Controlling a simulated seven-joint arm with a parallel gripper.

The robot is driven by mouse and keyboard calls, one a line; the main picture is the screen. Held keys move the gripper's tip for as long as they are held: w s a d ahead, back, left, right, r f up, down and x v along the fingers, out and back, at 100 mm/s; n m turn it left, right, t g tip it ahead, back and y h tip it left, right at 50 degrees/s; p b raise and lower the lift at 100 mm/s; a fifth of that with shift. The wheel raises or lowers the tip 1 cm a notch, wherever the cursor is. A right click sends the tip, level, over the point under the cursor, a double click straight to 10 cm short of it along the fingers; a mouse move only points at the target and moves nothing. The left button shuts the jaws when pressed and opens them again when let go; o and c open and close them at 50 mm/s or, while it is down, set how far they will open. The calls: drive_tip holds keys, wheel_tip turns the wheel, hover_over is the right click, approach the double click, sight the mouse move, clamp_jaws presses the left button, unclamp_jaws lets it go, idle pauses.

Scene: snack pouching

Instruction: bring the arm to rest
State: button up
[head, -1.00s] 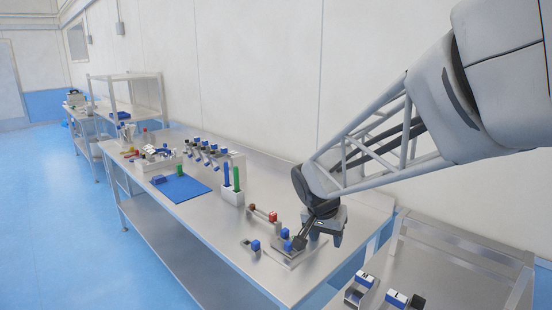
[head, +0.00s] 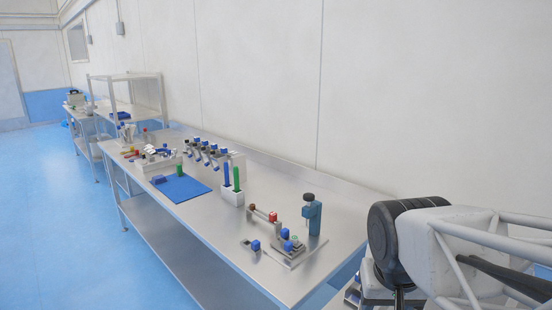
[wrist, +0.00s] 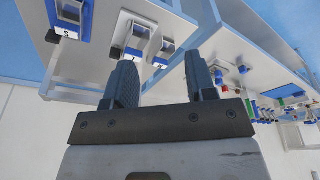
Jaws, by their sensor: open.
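My arm (head: 440,245) fills the lower right of the head view, off to the right of the steel bench. My gripper shows in the wrist view (wrist: 160,68), with its two dark ribbed fingers spread apart and nothing between them. In the head view the fingers cannot be made out. The fingers point toward a side table that carries blue-and-white holders (wrist: 70,14).
The steel bench (head: 345,255) holds a teal press-like device (head: 312,214), a plate with small blue-topped parts (head: 288,246), a white holder with blue and green sticks (head: 232,196) and a blue mat (head: 180,188).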

drive_tip(key=shift+s+d+f+n, duration=0.1)
drive_tip(key=shift+s+f+n, duration=0.15)
drive_tip(key=shift+s, duration=0.75)
drive_tip(key=shift+s+f+n, duration=0.1)
drive_tip(key=shift+s+n, duration=0.15)
drive_tip(key=shift+s, duration=0.7)
idle(0.9)
